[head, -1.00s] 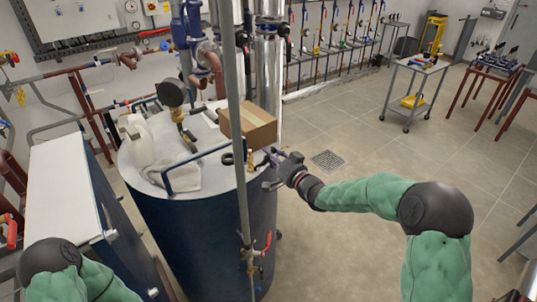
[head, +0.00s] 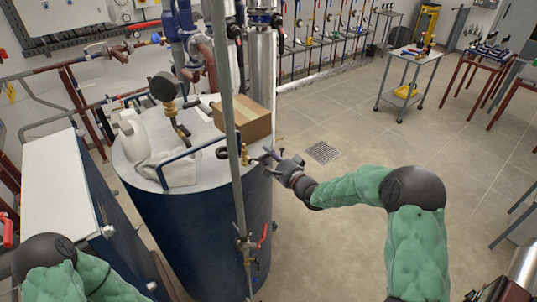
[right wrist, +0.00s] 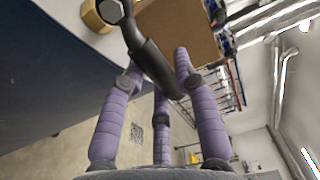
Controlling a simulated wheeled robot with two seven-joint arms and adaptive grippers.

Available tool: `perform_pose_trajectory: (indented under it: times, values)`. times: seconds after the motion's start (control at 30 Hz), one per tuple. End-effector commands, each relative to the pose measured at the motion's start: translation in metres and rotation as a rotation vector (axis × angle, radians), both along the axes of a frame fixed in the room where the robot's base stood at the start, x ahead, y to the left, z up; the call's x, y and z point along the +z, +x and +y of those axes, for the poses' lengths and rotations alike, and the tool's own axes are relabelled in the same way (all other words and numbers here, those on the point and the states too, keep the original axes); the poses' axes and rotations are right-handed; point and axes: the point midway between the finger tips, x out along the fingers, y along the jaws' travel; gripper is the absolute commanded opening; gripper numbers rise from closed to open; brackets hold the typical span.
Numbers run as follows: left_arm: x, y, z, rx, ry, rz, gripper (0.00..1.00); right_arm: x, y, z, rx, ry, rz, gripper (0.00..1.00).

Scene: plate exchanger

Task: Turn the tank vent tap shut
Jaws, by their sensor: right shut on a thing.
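The tank vent tap has a brass body (right wrist: 97,16) and a dark lever handle (right wrist: 152,62), seen close in the right wrist view. In the head view its brass part (head: 245,156) stands at the right edge of the blue tank's (head: 200,225) pale top. My right gripper (head: 273,157) reaches in from the right at the tank's rim. In the right wrist view its purple fingers (right wrist: 160,85) are shut around the dark handle. The exact angle of the handle is hard to read. My left arm shows at the lower left; its gripper is out of view.
A cardboard box (head: 245,120) sits on the tank top just behind the tap. A grey vertical pipe (head: 231,150) with a red-handled valve (head: 263,236) passes in front of the tank. A white jug (head: 133,135) stands on the tank's left.

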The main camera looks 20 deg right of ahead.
Motion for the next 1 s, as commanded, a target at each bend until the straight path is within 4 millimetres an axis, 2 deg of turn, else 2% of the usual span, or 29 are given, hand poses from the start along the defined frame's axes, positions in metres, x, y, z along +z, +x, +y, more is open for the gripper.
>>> perform_pose_trajectory:
  times: [0.53, 0.57, 0.63, 0.67, 1.0]
  values:
    - [0.0003, 0.0, 0.0, 0.0, 0.0, 0.0, 0.5, -0.0033, -0.0002, -0.0002, -0.002, 0.027, 0.013, 0.0]
    - [0.0003, 0.0, 0.0, 0.0, 0.0, 0.0, 0.5, -0.0033, -0.0002, -0.0002, -0.002, 0.027, 0.013, 0.33]
    - [0.0003, 0.0, 0.0, 0.0, 0.0, 0.0, 0.5, -0.0033, -0.0003, -0.0001, -0.001, 0.027, 0.013, 0.52]
    - [0.0003, 0.0, 0.0, 0.0, 0.0, 0.0, 0.5, -0.0032, -0.0003, -0.0001, -0.001, 0.026, 0.013, 0.56]
    - [0.0003, 0.0001, 0.0, 0.0, 0.0, 0.0, 0.5, -0.0021, -0.0011, -0.0004, -0.001, 0.025, 0.01, 0.56]
